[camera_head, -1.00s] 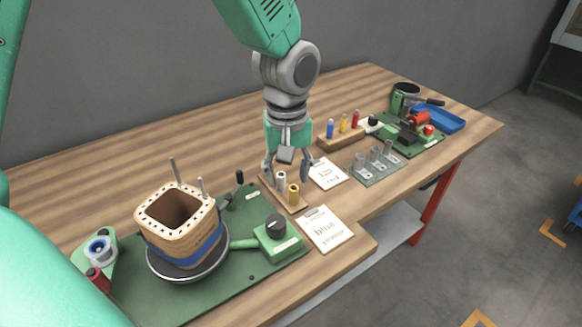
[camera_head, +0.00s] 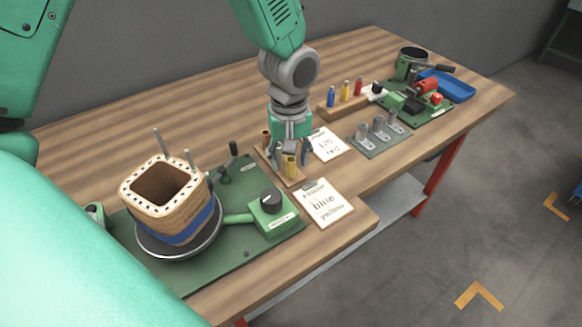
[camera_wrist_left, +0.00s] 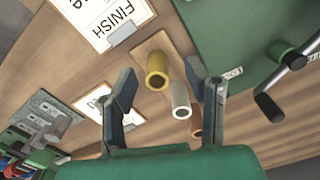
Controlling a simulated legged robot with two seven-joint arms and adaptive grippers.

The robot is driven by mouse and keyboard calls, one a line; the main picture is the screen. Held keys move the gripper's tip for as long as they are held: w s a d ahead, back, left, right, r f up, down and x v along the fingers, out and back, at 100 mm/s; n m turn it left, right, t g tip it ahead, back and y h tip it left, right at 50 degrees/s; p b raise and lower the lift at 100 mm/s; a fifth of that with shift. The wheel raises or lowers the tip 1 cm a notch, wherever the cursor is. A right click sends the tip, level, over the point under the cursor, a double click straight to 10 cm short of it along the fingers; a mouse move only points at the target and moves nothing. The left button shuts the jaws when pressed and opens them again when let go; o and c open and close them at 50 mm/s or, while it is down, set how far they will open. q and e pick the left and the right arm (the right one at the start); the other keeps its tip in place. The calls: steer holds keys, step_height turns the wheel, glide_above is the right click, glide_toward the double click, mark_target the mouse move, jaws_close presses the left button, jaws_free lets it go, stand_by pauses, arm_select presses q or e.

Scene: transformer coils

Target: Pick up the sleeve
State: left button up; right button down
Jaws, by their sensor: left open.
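Several sleeves stand on a small wooden rack (camera_head: 294,183): a yellow one (camera_head: 290,166), a copper one (camera_head: 266,138) and a white one (camera_wrist_left: 181,101). The yellow sleeve (camera_wrist_left: 157,70) and white one show open ends in the left wrist view; only a bit of the copper one (camera_wrist_left: 196,131) shows behind a finger. My left gripper (camera_head: 292,152) is open and empty over the rack. In the left wrist view its fingers (camera_wrist_left: 166,88) straddle the area of the yellow and white sleeves, with the white one close to the right finger. The white sleeve is largely hidden in the head view.
A coil with a blue band (camera_head: 170,205) stands on a green board (camera_head: 240,243) at left. Cards (camera_head: 322,203) lie right of the rack. Behind are a rack with coloured bottles (camera_head: 345,100), a grey plate with metal posts (camera_head: 378,140) and a blue tray (camera_head: 450,86).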

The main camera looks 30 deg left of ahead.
mark_target(291, 169)
arm_select(q)
steer(key=f, duration=0.3)
steer(key=shift+w+f, duration=0.25)
steer(key=shift+s+d, duration=0.1)
steer(key=shift+c, duration=0.8)
steer(key=c, duration=0.6)
